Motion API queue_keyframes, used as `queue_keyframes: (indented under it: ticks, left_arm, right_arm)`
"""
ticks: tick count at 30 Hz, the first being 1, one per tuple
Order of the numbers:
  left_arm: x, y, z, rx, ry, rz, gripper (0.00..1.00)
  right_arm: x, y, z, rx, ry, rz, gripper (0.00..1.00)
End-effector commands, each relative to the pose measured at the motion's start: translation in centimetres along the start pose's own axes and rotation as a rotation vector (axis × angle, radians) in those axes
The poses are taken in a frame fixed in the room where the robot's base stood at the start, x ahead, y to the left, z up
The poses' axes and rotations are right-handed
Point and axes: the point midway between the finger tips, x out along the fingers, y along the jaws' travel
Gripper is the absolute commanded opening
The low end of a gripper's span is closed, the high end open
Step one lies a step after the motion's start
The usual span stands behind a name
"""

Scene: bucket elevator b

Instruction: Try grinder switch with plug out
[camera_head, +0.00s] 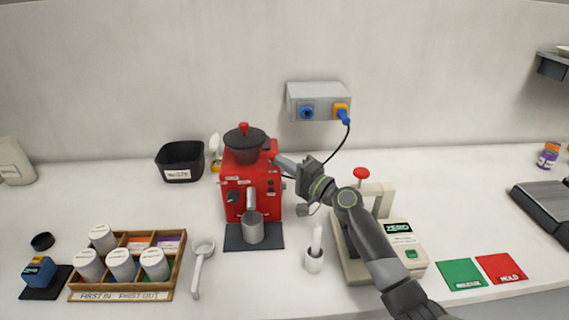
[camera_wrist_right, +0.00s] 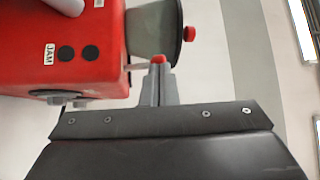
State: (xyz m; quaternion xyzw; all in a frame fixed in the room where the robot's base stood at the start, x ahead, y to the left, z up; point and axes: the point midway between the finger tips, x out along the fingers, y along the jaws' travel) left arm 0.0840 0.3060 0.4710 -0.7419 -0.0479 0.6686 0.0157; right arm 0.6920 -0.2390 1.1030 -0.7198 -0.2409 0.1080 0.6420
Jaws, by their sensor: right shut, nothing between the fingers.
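The red grinder (camera_head: 240,190) stands upright against the back of the counter, with a dark lidded hopper on top. Its side with a JAM label and two dark dots fills the left of the right wrist view (camera_wrist_right: 95,75). My right gripper (camera_head: 277,159) is shut and empty at the grinder's upper right side. In the wrist view its fingertips (camera_wrist_right: 158,68) meet a small red piece (camera_wrist_right: 158,59); I cannot tell whether they touch. A blue plug (camera_head: 344,117) on a black cable is at the orange fitting of the wall box; its seating is unclear. My left gripper is out of view.
The grey wall box (camera_head: 318,90) also has a blue round socket (camera_head: 307,112), with nothing in it. A metal cup (camera_head: 253,228) stands before the grinder. A scale marked ZERO (camera_head: 402,262) lies under my right arm. A wooden rack (camera_head: 125,295) of canisters is at left.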

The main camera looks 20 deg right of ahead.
Motion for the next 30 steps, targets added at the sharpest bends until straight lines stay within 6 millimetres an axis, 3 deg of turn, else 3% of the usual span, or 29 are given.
queue_keyframes:
  ticks: [30]
  left_arm:
    - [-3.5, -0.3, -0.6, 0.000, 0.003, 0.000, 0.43]
  right_arm:
    - [1.2, -1.1, -1.2, 0.083, 0.000, 0.083, 0.00]
